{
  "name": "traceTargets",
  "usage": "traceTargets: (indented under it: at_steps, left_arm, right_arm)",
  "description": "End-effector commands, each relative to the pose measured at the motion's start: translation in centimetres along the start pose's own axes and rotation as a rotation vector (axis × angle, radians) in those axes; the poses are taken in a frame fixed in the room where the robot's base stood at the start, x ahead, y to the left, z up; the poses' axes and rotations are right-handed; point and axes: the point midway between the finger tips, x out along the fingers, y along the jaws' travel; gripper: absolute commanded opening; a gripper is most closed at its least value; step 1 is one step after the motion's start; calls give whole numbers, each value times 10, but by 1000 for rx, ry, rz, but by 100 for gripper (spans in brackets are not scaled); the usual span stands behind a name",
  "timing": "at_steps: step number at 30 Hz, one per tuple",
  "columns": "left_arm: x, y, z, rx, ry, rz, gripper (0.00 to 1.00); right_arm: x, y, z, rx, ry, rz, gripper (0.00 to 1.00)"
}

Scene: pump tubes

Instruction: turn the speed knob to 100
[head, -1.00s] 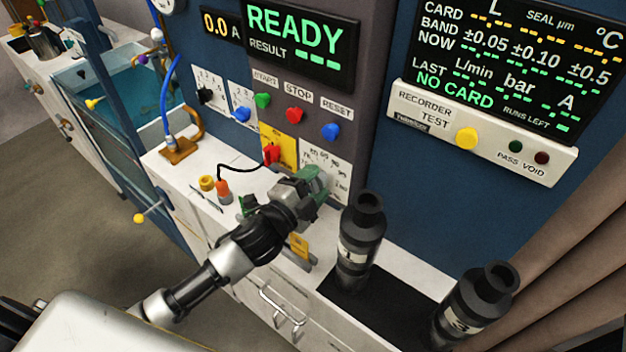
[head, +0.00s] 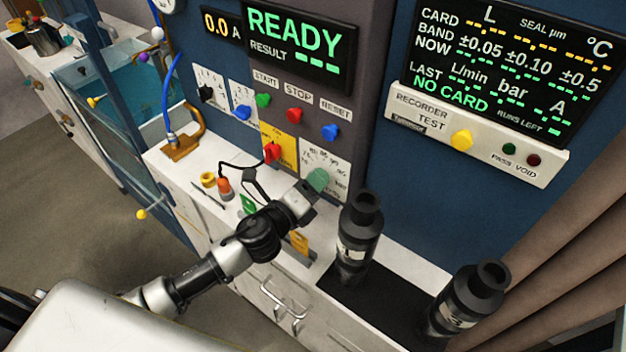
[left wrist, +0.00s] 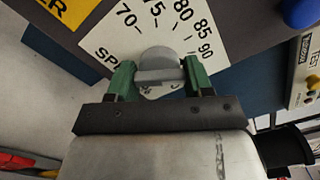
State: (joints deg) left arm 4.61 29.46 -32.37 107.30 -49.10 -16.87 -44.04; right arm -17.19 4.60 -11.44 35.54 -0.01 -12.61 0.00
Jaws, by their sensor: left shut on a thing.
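The grey speed knob (left wrist: 157,56) sits on a white dial plate (left wrist: 107,42) in the left wrist view. The marks 70, 75, 80, 85 and 90 show around it; the 100 mark and the knob's pointer cannot be made out. My left gripper (left wrist: 158,70) is shut on the knob, one green finger on each side of it. In the head view the left gripper (head: 317,182) reaches the dial plate (head: 338,170) on the grey panel and hides the knob. My right gripper is not in view.
A red knob (head: 271,152) on a yellow plate is just left of the dial. START, STOP and RESET buttons (head: 294,115) are above. A black cylinder (head: 356,240) stands close to the right of my left gripper, and another (head: 468,305) is farther right.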

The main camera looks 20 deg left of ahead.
Motion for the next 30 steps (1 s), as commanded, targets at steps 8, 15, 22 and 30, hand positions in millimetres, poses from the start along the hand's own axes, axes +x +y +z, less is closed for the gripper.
traceTargets:
  at_steps: [8, 15, 22, 30]
  left_arm:
    - [0, 1, 0, 261, 3, 2, 27]
    - [0, 2, 0, 490, 2, 2, 27]
    - [0, 2, 0, 702, 4, 2, 27]
    - [0, 3, 1, 905, 5, 2, 27]
  right_arm:
    - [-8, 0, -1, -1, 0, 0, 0]
    - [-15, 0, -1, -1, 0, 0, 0]
    - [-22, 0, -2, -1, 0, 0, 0]
    - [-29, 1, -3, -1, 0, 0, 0]
